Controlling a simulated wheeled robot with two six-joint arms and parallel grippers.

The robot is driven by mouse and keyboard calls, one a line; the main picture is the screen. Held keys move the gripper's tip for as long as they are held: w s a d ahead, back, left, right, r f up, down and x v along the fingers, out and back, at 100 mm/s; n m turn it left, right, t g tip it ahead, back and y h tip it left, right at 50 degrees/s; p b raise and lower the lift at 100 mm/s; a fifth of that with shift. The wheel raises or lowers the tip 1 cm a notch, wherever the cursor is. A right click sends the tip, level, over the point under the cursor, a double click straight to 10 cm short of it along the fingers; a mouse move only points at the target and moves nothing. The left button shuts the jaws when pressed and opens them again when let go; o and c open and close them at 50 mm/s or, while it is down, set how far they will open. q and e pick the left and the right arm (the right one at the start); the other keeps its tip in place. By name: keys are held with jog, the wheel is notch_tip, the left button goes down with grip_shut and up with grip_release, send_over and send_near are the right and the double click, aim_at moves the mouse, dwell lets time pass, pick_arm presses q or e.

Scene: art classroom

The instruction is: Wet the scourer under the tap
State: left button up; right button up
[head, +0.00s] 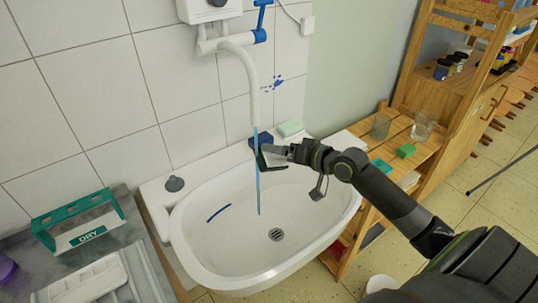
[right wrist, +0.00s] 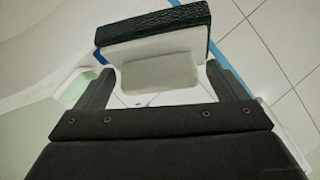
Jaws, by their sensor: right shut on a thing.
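My right gripper (head: 270,153) reaches in from the right over the sink. It is shut on the scourer, which shows in the right wrist view as a pale block with a dark, rough face (right wrist: 155,30) between the fingers (right wrist: 157,85). The tap has a white curved spout (head: 251,80) and a blue lever (head: 262,22). A thin blue stream of water (head: 258,190) falls from it into the basin, right at the scourer's edge; I cannot tell whether they touch. My left gripper is out of view.
The white sink (head: 190,235) has a drain (head: 276,235) and a blue mark inside. A green "DRY" rack (head: 80,222) stands left; a wooden shelf (head: 425,150) with glasses stands right.

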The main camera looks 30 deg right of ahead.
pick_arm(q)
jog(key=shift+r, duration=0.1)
pick_arm(e)
jog(key=s+d, duration=0.4)
jog(key=shift+s+d, duration=0.15)
jog(key=shift+d, duration=0.15)
dwell(1.3)
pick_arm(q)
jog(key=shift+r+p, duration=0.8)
pick_arm(e)
jog(key=s+d+r, duration=0.3)
jog(key=r, duration=0.1)
jog(key=shift+s+d, duration=0.15)
jog(key=shift+d, duration=0.2)
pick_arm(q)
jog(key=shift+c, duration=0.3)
